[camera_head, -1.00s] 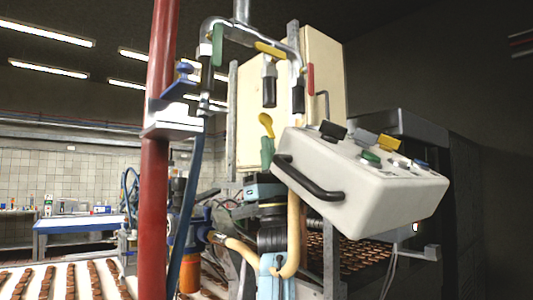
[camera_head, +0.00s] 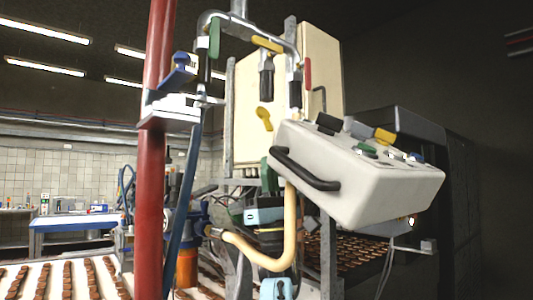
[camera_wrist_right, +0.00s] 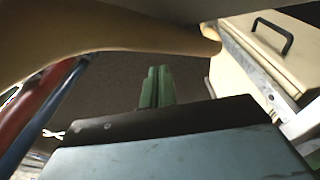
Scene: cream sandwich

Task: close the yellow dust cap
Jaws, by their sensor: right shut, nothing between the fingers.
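A yellow spoon-shaped piece (camera_head: 264,118) stands left of the white control box, in front of the cream cabinet. A yellow flap-like piece (camera_head: 384,136) stands raised on top of the control box (camera_head: 360,185). I cannot tell which of them is the dust cap. My right gripper (camera_head: 266,165) has green fingers pointing up, below the spoon-shaped piece and apart from it. In the right wrist view the fingers (camera_wrist_right: 157,72) are shut and empty, and neither yellow piece can be made out. My left gripper is not in view.
A tan hose (camera_head: 290,225) curves close to my right arm and crosses the top of the wrist view. A red post (camera_head: 152,170) stands to the left. Overhead pipes with coloured levers (camera_head: 266,44) hang above. The control box has a black handle (camera_head: 305,170).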

